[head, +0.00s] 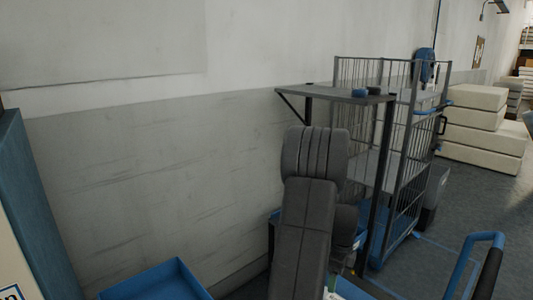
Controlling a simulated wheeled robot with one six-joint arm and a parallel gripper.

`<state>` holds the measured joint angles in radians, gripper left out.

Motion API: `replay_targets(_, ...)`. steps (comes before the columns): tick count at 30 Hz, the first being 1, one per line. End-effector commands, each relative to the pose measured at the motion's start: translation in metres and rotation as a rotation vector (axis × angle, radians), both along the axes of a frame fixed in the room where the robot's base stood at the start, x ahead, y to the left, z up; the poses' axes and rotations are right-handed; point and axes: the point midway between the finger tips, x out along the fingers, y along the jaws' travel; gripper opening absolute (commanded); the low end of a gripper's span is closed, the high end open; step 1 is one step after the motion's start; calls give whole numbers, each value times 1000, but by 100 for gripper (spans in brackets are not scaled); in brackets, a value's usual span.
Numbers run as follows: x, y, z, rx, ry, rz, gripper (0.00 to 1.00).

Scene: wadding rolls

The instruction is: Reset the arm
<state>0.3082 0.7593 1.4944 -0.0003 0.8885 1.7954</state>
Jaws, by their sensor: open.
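My dark grey arm (304,230) rises from the bottom middle of the head view, with a wide ribbed joint (314,153) at its top. It stands in front of a grey shelf and hides part of it. My gripper's fingers do not show in this view; the arm links may hide them.
A grey shelf (335,94) with small blue items on top stands behind my arm. A wire cage trolley (408,130) is beside it. Pale stacked blocks (482,135) are at the far right. A blue bin (160,281) is lower left, a blue handle (487,238) lower right.

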Motion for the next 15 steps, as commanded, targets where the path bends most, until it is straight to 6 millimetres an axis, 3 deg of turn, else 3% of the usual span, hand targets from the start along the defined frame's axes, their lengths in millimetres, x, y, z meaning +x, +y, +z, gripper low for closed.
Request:
replay_targets(1,2,7,9,1,1,50,76)
replay_targets(15,12,58,37,1,1,546,76)
